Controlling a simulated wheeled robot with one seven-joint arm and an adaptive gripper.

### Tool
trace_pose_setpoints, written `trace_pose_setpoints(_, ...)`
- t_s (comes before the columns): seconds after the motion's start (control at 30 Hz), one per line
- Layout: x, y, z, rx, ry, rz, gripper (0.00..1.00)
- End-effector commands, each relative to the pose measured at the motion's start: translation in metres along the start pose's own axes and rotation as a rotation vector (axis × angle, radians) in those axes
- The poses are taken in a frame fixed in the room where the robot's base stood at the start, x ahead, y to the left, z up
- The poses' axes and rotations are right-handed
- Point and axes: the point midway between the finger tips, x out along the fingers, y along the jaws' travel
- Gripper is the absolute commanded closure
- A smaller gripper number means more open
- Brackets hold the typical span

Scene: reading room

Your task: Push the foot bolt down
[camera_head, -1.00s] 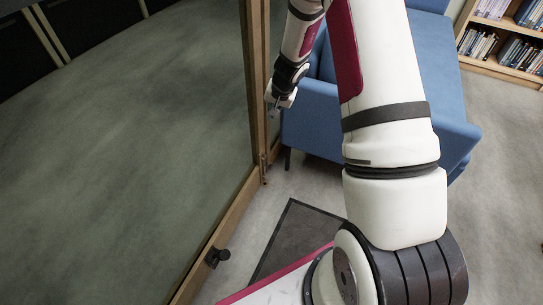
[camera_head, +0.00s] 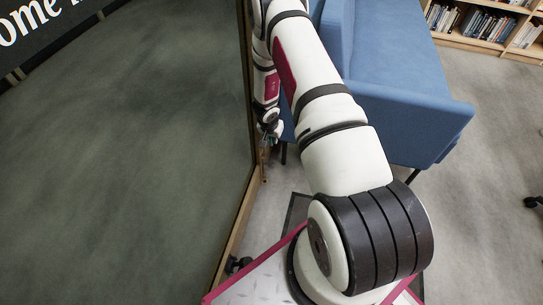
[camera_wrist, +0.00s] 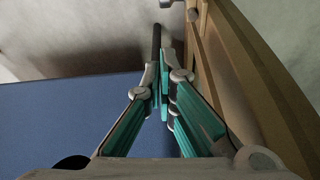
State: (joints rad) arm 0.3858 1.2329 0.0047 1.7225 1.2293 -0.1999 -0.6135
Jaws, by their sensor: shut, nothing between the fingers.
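My gripper (camera_head: 267,139) points down beside the wooden door frame (camera_head: 239,215), near its lower far corner. In the wrist view my gripper (camera_wrist: 163,78) is shut, its teal-padded fingers together with nothing between them. A small metal piece (camera_wrist: 192,13), which looks like part of the foot bolt, sits on the wood at the top, beyond and right of the fingertips. They appear apart from it. In the head view, the bolt area (camera_head: 264,168) lies just below my gripper and is too small to tell its position.
A blue sofa (camera_head: 400,95) stands right of the door, close to my gripper; it also fills the lower left of the wrist view (camera_wrist: 50,120). A dark leg (camera_wrist: 156,42) shows past the fingertips. A black fitting (camera_head: 238,264) is low on the near frame. Bookshelves (camera_head: 490,30) stand behind.

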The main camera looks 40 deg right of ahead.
Motion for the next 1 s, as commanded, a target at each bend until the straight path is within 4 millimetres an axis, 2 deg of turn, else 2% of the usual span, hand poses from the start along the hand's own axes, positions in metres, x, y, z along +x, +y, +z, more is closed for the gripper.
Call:
trace_pose_setpoints(0.17,0.003,0.0,0.0,0.0,-0.001,-0.001,1.0)
trace_pose_setpoints(0.27,0.013,0.0,0.001,0.001,-0.001,-0.001,1.0)
trace_pose_setpoints(0.73,0.103,0.0,0.002,0.001,-0.001,-0.001,1.0)
trace_pose_setpoints(1.0,0.124,0.0,0.023,0.0,-0.002,-0.001,1.0)
